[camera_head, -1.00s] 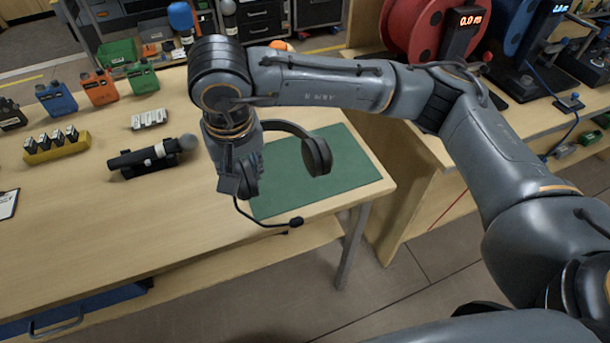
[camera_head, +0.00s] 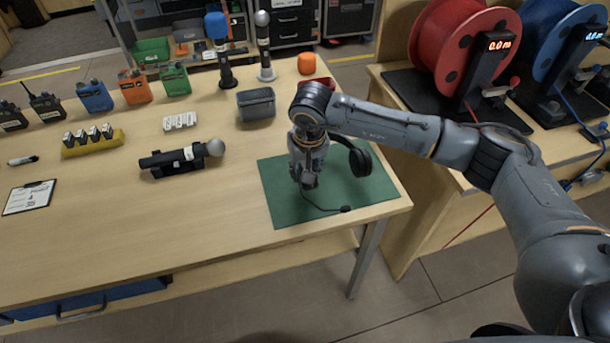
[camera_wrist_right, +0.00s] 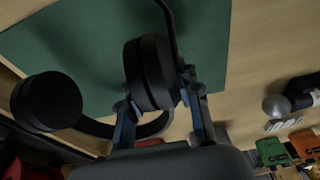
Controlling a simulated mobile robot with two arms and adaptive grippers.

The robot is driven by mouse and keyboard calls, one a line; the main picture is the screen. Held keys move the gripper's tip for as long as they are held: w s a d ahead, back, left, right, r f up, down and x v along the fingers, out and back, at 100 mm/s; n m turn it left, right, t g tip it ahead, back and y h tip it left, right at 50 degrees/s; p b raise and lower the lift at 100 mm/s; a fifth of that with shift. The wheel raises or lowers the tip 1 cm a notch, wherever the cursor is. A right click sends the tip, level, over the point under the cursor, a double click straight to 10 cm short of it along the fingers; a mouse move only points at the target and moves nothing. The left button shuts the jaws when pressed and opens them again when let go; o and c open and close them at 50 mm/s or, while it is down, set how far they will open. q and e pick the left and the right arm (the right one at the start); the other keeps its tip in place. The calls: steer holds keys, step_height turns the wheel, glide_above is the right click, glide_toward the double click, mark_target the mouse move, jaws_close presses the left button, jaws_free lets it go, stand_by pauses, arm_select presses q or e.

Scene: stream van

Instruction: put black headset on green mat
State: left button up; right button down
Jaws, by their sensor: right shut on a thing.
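The black headset (camera_head: 360,162) is in my right gripper (camera_head: 306,180), over the green mat (camera_head: 282,207) at the table's right end. In the right wrist view my right gripper (camera_wrist_right: 160,92) is shut on one ear cup (camera_wrist_right: 150,72). The other ear cup (camera_wrist_right: 47,100) hangs free to the left, joined by the curved headband. The mic boom reaches toward the mat's front edge. The mat (camera_wrist_right: 60,40) lies behind the headset in that view. I cannot tell whether the headset touches the mat. My left gripper is not in view.
A grey bin (camera_head: 256,104) and a red container (camera_head: 318,85) stand behind the mat. A black microphone (camera_head: 180,158) lies to its left. Several radios line the table's back left. Cable reels (camera_head: 452,48) stand on the right bench. The table's front middle is clear.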

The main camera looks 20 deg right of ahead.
step_height(320, 180, down, 2)
steer(key=shift+f+p, duration=0.2)
steer(key=shift+p, duration=0.25)
steer(key=shift+f, duration=0.2)
steer(key=shift+f, duration=0.1)
steer(key=shift+f+b, duration=0.15)
steer(key=shift+b, duration=0.15)
steer(key=c, duration=0.9)
jaws_free()
steer(key=shift+c, duration=0.2)
